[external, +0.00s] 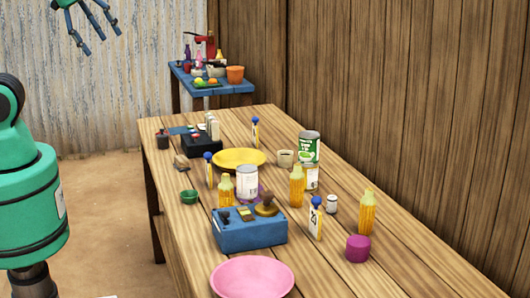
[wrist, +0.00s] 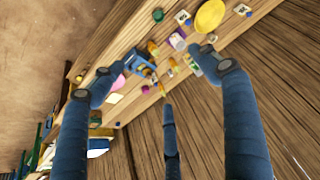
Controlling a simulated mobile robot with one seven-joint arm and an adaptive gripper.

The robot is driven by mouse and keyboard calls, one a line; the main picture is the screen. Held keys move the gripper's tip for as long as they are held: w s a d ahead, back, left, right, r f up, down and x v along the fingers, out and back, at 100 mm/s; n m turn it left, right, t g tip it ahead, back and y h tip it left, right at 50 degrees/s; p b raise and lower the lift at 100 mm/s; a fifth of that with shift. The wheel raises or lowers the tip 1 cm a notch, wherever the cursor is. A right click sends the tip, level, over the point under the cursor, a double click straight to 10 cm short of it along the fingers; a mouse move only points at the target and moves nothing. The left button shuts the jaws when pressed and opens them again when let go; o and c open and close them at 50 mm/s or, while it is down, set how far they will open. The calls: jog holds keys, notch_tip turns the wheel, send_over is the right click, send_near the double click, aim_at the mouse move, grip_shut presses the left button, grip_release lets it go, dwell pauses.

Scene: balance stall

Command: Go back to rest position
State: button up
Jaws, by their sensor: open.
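My gripper (external: 97,36) hangs high at the top left of the external view, well above the table and in front of the corrugated wall. Its fingers are spread and nothing is between them. In the wrist view my gripper (wrist: 157,72) shows its dark blue fingers wide apart, with the table and its goods far beyond them. The upper part of the arm leaves the top of the external view, so its full pose is hidden.
The long wooden table (external: 318,250) carries a yellow plate (external: 240,157), a blue box (external: 250,236), a pink bowl (external: 252,278), cans and corn-like yellow items. A small blue table (external: 222,88) stands behind. The floor (external: 108,200) left of the table is clear.

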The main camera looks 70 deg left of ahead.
jog(key=shift+s+f, duration=0.15)
jog(key=shift+s, duration=0.15)
jog(key=shift+f, duration=0.1)
notch_tip(320, 180, down, 4)
jog(key=b, duration=0.3)
jog(key=shift+r+b, duration=0.25)
jog(key=shift+b, duration=0.15)
notch_tip(320, 180, down, 12)
jog(key=b, duration=1.2)
dwell(5.0)
